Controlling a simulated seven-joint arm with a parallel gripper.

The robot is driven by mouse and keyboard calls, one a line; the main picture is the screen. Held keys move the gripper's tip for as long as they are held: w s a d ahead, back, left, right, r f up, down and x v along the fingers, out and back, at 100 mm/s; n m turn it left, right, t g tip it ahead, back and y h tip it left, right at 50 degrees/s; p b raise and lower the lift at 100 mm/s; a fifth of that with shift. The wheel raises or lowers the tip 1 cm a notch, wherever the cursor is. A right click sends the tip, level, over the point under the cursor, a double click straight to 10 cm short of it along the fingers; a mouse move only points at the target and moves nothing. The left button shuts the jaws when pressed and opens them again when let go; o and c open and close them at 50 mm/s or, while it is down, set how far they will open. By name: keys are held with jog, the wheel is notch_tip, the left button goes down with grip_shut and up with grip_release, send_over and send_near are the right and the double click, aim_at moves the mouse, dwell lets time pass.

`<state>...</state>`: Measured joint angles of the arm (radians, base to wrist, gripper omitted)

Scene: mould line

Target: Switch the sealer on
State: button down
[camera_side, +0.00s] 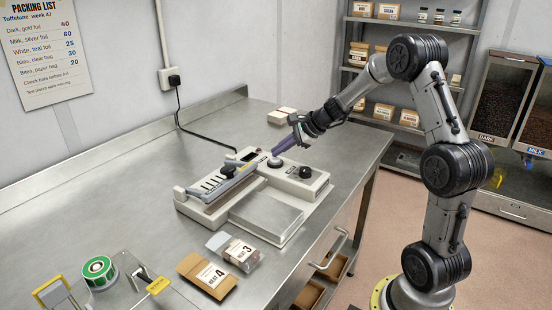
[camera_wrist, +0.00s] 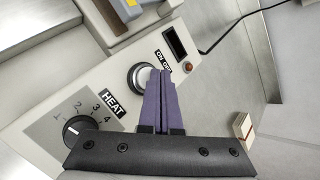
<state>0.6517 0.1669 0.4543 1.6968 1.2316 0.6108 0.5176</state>
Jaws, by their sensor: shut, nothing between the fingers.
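The sealer (camera_side: 205,205) is a pale machine on the steel bench in the side view, with a lever arm (camera_side: 236,186) along its left part. The black heat dial (camera_wrist: 77,130) lies left. My gripper (camera_wrist: 158,75) is shut and empty, its purple fingertips overlapping the button's right side. In the side view, the fingertips (camera_side: 275,153) are just above the button; contact is unclear.
Two labelled packets, one brown (camera_side: 207,275) and one clear (camera_side: 233,251), lie in front of the sealer. A green tape roll (camera_side: 99,271) is at the lower left. The power cord (camera_side: 190,132) runs behind to a wall socket. Bench left of the sealer is clear.

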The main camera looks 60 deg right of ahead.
aim_at(279, 159)
jog(key=shift+f, duration=0.1)
dwell(0.3)
jog(key=shift+f, duration=0.4)
jog(key=shift+r, duration=0.5)
jog(key=shift+r, duration=3)
